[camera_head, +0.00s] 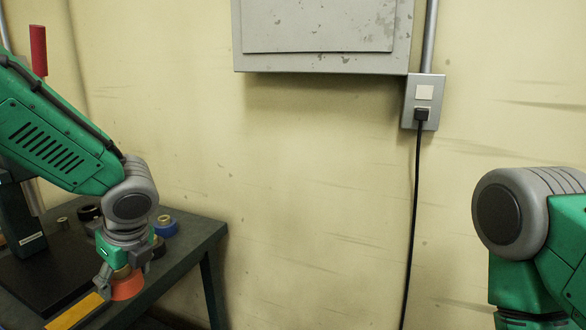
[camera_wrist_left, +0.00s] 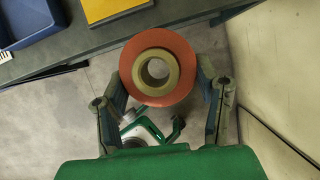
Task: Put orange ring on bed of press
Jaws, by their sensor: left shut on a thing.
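The orange ring (camera_head: 127,286) has a tan inner sleeve with a hole through it; in the left wrist view the orange ring (camera_wrist_left: 130,65) faces the camera. My left gripper (camera_head: 120,272) is shut on it, one finger at each side, and holds it near the bench's front edge. The press stands at the far left, with a dark green column (camera_head: 20,215) and a red handle (camera_head: 39,50). Its dark flat bed (camera_head: 45,272) lies left of the ring, apart from it. My arm hides part of the press. My right gripper is out of view.
A blue ring (camera_head: 165,230) and other small round parts stand on the dark bench (camera_head: 205,238) behind my gripper. A yellow pad (camera_head: 76,312) lies at the front; a blue bin (camera_wrist_left: 35,25) shows in the left wrist view. Floor lies below the ring there.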

